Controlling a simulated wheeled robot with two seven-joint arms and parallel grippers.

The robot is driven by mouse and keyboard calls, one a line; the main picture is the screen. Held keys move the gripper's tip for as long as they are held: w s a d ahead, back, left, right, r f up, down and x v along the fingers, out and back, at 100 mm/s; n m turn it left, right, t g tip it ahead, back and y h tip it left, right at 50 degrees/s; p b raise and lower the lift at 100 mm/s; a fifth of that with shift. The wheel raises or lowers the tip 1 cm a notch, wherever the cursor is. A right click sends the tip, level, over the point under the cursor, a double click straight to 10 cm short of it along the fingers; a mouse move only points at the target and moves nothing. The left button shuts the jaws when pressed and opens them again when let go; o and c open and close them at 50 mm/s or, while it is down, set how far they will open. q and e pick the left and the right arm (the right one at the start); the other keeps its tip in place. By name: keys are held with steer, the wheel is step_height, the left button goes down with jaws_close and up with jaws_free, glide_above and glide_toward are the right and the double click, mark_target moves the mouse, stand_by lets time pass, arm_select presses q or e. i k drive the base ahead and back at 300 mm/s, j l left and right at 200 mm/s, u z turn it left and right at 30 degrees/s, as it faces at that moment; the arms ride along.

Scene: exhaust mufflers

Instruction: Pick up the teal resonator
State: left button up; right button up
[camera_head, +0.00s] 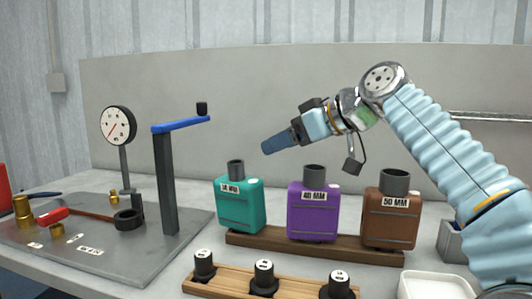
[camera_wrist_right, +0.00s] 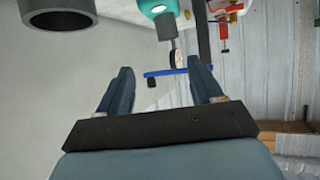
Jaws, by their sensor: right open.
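The teal resonator (camera_head: 240,208), a flat block with a dark neck and a white size label, stands upright at the left end of a dark wooden rack. Part of its teal body and its dark neck also show at the top of the right wrist view (camera_wrist_right: 153,8). My right gripper (camera_head: 268,147) is above and to the right of the teal resonator, apart from it, pointing left. In the right wrist view its two fingers (camera_wrist_right: 164,78) are spread with nothing between them. My left gripper is not in view.
A purple resonator (camera_head: 313,213) and a brown resonator (camera_head: 391,220) share the rack (camera_head: 270,243). A wooden strip with black plugs (camera_head: 264,280) lies in front. A metal plate (camera_head: 95,243) carries a blue-armed post (camera_head: 166,185) and a dial gauge (camera_head: 118,126). A white tray (camera_head: 436,286) is right.

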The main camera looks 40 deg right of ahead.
mark_target(241, 201)
steer(key=k+j, duration=0.75)
steer(key=j, duration=0.25)
steer(key=k+j, duration=0.4)
steer(key=j, duration=0.1)
